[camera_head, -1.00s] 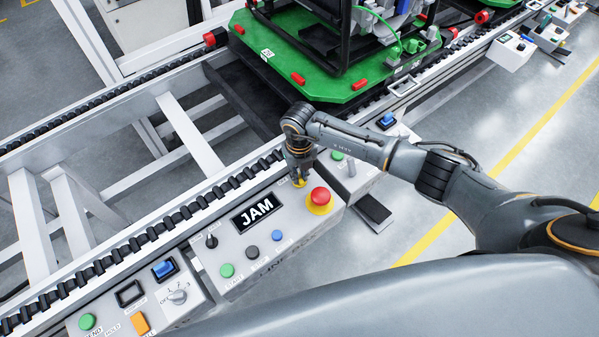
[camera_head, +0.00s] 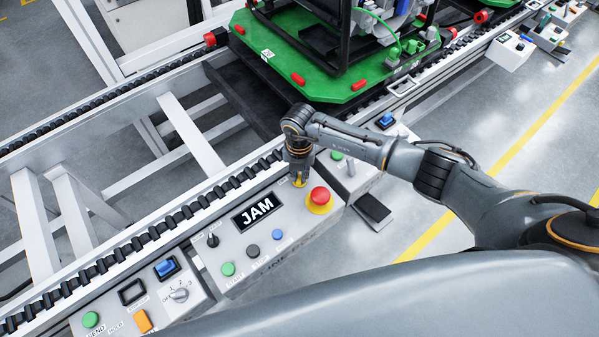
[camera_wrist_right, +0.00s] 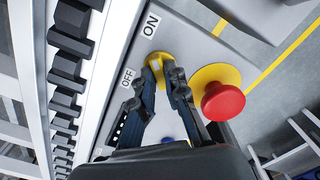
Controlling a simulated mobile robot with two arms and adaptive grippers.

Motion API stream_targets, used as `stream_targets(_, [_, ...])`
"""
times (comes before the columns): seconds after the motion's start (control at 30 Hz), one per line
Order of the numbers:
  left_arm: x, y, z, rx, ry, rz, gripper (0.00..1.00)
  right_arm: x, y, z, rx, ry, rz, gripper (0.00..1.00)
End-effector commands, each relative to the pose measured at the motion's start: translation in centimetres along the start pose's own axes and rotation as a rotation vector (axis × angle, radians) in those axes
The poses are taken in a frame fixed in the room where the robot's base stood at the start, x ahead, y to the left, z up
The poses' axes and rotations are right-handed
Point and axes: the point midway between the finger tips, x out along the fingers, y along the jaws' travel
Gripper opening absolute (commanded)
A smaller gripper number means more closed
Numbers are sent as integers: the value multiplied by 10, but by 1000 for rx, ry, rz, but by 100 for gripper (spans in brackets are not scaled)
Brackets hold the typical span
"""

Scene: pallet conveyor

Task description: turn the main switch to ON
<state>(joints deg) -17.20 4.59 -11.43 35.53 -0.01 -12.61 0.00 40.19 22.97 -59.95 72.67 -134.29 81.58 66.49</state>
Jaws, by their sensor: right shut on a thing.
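The main switch is a small yellow knob (camera_wrist_right: 157,57) on the grey control panel, between an ON label (camera_wrist_right: 151,25) and an OFF label (camera_wrist_right: 128,77) in the right wrist view. My right gripper (camera_wrist_right: 161,68) is shut on it, one fingertip on each side. In the head view my right gripper (camera_head: 298,180) points down at the panel's upper part and hides most of the switch. The fingertips cover part of the knob, so I cannot tell which label it points to. My left gripper is not in view.
A red mushroom button (camera_head: 319,196) on a yellow base stands close beside the gripper. The panel (camera_head: 297,232) also holds a JAM display (camera_head: 255,212), a small black selector (camera_head: 212,240) and several buttons. The conveyor rail (camera_head: 150,232) runs behind. A green pallet (camera_head: 340,92) stands beyond.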

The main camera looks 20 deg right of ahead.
Motion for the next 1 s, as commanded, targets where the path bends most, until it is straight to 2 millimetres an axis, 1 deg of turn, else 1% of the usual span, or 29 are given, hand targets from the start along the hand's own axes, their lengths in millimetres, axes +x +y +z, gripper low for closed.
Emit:
stream_targets(0.3, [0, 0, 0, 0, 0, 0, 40, 0, 0, 1, 5, -2, 1, 0])
stream_targets(0.33, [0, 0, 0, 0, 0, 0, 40, 0, 0, 1, 4, -2, 1, 15])
stream_targets(0.43, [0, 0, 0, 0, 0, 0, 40, 0, 0, 1, 4, -2, 1, 35])
stream_targets(0.77, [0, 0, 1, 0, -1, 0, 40, -2, 0, 1, 2, -1, 1, 36])
stream_targets(0.87, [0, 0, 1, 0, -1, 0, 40, -10, 0, 1, 2, -3, 3, 36])
stream_targets(0.97, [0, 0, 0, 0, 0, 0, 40, -26, 0, 2, 0, -5, 4, 36])
stream_targets(1.0, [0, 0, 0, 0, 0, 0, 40, -34, 0, 2, 1, -5, 4, 36])
